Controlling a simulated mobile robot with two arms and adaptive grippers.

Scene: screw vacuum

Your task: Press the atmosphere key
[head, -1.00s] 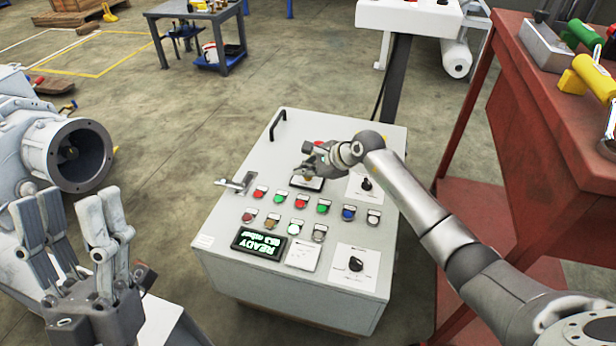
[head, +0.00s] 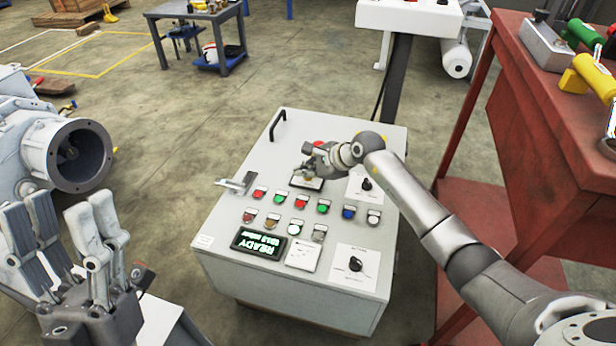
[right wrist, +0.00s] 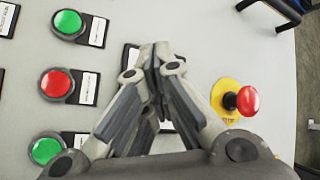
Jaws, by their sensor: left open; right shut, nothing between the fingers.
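The light grey control panel (head: 225,222) carries rows of red, green, blue, amber and white push buttons, and I cannot read which one is the atmosphere key. A lit display (head: 259,243) shows READY and a pressure line. My right gripper (head: 308,176) is shut and empty, over a small dark-edged plate (head: 313,185) near the panel's upper middle. In the right wrist view its fingertips (right wrist: 158,56) meet over that plate and hide most of it; contact is unclear. My left gripper (head: 62,240) is open and empty, left of the panel.
A red emergency button on a yellow base (right wrist: 241,100) is right of the fingers in the right wrist view. Rotary switches (head: 355,263) and a lever (head: 237,183) stand out from the panel. A red workbench (head: 540,110) is at right, a grey flanged cylinder (head: 80,155) at left.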

